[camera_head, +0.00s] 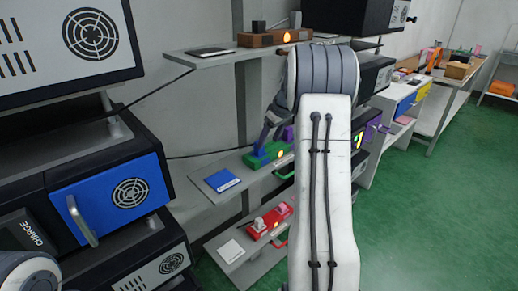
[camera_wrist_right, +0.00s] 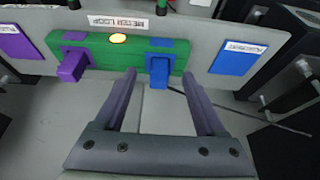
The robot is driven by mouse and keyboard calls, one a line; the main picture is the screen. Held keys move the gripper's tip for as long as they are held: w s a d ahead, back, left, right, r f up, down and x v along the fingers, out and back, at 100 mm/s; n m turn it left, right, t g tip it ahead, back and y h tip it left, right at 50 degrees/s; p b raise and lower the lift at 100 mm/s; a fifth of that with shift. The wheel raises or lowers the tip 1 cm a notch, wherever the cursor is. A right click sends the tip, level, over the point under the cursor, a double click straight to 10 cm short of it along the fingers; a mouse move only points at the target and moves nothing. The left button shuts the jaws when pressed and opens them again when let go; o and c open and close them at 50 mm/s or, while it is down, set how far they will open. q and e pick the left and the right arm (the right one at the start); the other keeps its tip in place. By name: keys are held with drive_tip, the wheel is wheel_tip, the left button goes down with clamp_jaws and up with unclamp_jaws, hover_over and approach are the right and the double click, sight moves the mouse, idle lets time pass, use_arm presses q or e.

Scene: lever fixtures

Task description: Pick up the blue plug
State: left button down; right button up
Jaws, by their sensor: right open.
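The blue plug (camera_wrist_right: 159,72) sits in the green fixture block (camera_wrist_right: 110,58), on the right side of a lit orange lamp in the right wrist view. A purple plug (camera_wrist_right: 73,66) sits in the same block on the left. My right gripper (camera_wrist_right: 160,78) is open, with its two fingers to either side of the blue plug and the fingertips close to the block. I cannot tell whether they touch. In the head view the green block (camera_head: 280,158) is on the middle shelf, partly hidden by my right arm. My left gripper is out of view.
A blue card (camera_wrist_right: 238,57) lies beside the block. A lower shelf holds a red fixture (camera_head: 270,222) with light plugs. An upper shelf holds a brown fixture (camera_head: 262,39). A cabinet with a blue door (camera_head: 120,195) stands at left. Green floor is free at right.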

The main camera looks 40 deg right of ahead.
sight(259, 151)
drive_tip(key=w, duration=0.3)
drive_tip(key=shift+w+a+p, duration=0.2)
drive_tip(key=shift+p, duration=0.15)
drive_tip(key=x, duration=0.5)
drive_tip(key=shift+s, duration=0.1)
clamp_jaws()
